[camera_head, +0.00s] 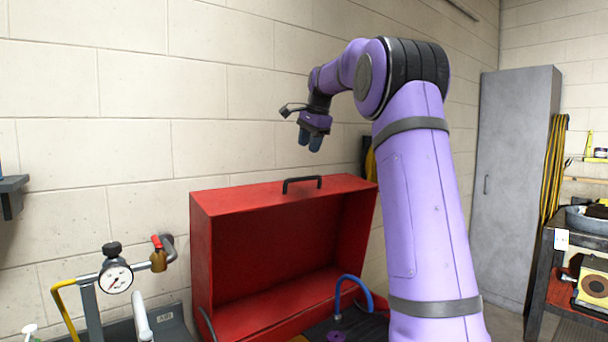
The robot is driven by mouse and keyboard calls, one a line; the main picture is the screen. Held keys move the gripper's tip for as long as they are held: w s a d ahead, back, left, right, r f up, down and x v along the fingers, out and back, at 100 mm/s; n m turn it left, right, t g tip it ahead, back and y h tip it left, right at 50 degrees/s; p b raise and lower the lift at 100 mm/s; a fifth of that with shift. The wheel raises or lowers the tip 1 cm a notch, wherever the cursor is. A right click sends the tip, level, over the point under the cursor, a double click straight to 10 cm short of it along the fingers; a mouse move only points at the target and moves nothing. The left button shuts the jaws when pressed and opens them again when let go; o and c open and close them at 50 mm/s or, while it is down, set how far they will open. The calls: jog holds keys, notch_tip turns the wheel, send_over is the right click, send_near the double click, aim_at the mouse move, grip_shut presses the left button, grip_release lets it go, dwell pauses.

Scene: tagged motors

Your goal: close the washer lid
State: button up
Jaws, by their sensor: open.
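The red washer lid (285,243) stands raised in the middle of the head view, with its hollow inside facing me. A black handle (301,184) sits on its top edge. The washer's red body (268,330) shows only in part at the bottom edge of the view. My gripper (310,140) is open and empty, pointing down, and appears above the lid's top edge near the handle. It does not touch the lid. My purple arm hides what is behind it, to the right of the lid.
A blue hose (345,285) curves up from the washer's basin. A pressure gauge (116,277) with pipes and a yellow hose stands at the left. A grey cabinet (514,180) and a cart (545,270) with tools are at the right. A block wall is behind.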

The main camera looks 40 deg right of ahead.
aim_at(304, 179)
jog(key=x, duration=0.3)
jog(key=d+x, duration=0.1)
jog(key=x, duration=0.7)
jog(key=shift+w+d, duration=0.15)
jog(key=shift+w, duration=0.05)
jog(key=shift+r, duration=0.1)
grip_shut()
